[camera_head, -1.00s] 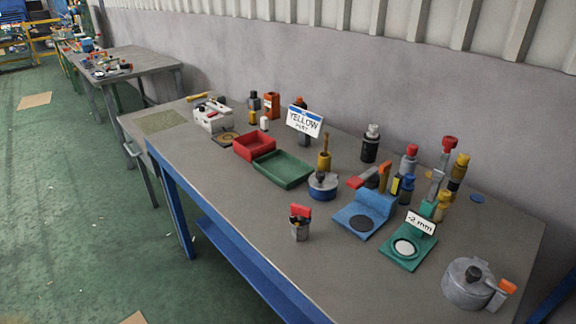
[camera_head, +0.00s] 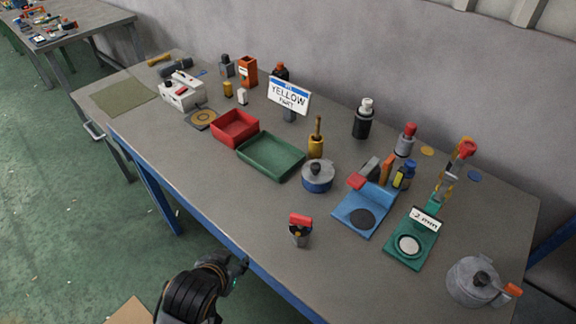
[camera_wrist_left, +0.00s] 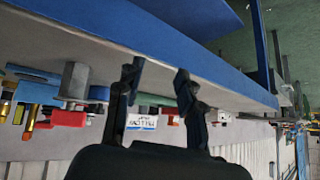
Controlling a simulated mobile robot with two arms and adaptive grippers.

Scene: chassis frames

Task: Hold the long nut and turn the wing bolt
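The long nut (camera_head: 300,238) is a short grey upright piece near the front edge of the table. The wing bolt (camera_head: 300,220), with a red winged head, sits on top of it; how deep it is threaded cannot be seen. My left gripper (camera_head: 242,266) is in front of the table edge, left of the nut and apart from it. In the left wrist view, which looks upside down, its two fingers (camera_wrist_left: 158,80) are spread with nothing between them. A grey post that looks like the long nut (camera_wrist_left: 75,80) shows left of the fingers there. My right gripper is not in view.
Behind the nut stand a blue round pot (camera_head: 318,178), a blue stand (camera_head: 352,212) and a green stand (camera_head: 420,257). A green tray (camera_head: 258,163) and red tray (camera_head: 222,138) lie farther left. A lidded grey pot (camera_head: 462,292) is at right. The tabletop left of the nut is clear.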

